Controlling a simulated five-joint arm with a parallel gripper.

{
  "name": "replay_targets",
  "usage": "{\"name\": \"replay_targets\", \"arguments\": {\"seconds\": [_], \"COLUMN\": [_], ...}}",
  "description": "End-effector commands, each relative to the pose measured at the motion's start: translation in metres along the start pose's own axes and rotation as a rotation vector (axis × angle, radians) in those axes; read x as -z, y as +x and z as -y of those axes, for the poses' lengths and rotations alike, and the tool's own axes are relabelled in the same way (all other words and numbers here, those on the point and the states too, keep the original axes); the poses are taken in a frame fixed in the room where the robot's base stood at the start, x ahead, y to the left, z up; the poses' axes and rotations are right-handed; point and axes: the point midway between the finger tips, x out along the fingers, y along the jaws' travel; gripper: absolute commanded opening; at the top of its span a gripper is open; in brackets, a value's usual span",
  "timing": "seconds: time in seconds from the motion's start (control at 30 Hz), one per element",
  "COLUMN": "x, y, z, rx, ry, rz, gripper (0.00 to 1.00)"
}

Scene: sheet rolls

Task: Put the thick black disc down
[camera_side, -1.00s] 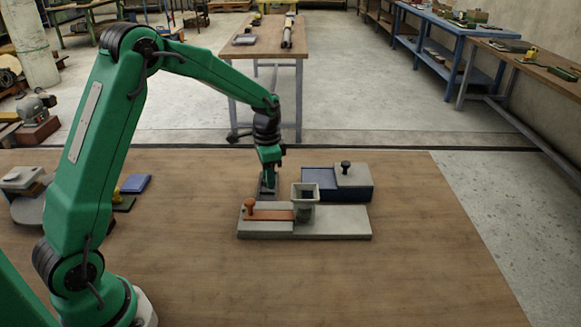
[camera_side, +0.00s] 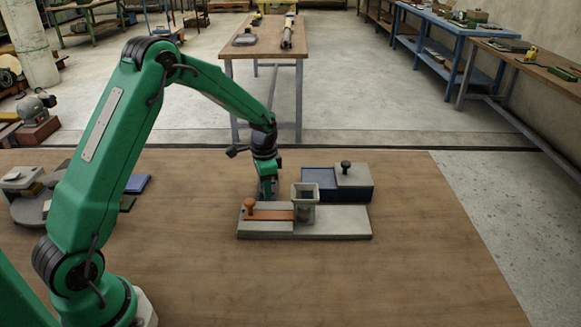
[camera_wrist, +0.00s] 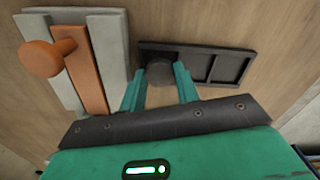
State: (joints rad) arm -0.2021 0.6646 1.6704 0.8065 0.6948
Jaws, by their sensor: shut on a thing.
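My gripper (camera_wrist: 157,85) is shut on the thick black disc (camera_wrist: 160,73), which shows between the fingertips in the wrist view. The disc is at the left end of a black compartment tray (camera_wrist: 225,51); I cannot tell whether it touches the tray floor. Two empty compartments lie to the right of it. In the side view my gripper (camera_side: 268,190) points down just behind the grey fixture, and the disc and most of the tray are hidden there.
The grey fixture (camera_side: 340,223) carries an orange slide with a knob (camera_side: 249,206) and a square hopper (camera_side: 305,200). Behind it stands a blue box with a grey lid and black knob (camera_side: 346,168). Assorted parts lie at the far left. The bench's right side is clear.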

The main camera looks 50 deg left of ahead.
Motion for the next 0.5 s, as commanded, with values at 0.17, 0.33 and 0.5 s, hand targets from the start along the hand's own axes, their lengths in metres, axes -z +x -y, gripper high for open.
{"name": "replay_targets", "arguments": {"seconds": [0.17,0.33,0.5], "x": [0.0,-0.0001,-0.0002], "y": [-0.0001,0.0022,0.0058], "z": [0.0,-0.0002,-0.0002], "rx": [0.0,0.0,-0.001], "ry": [0.0,0.0,0.0], "rz": [0.0,0.001,0.001], "gripper": [0.07,0.07,0.07]}}
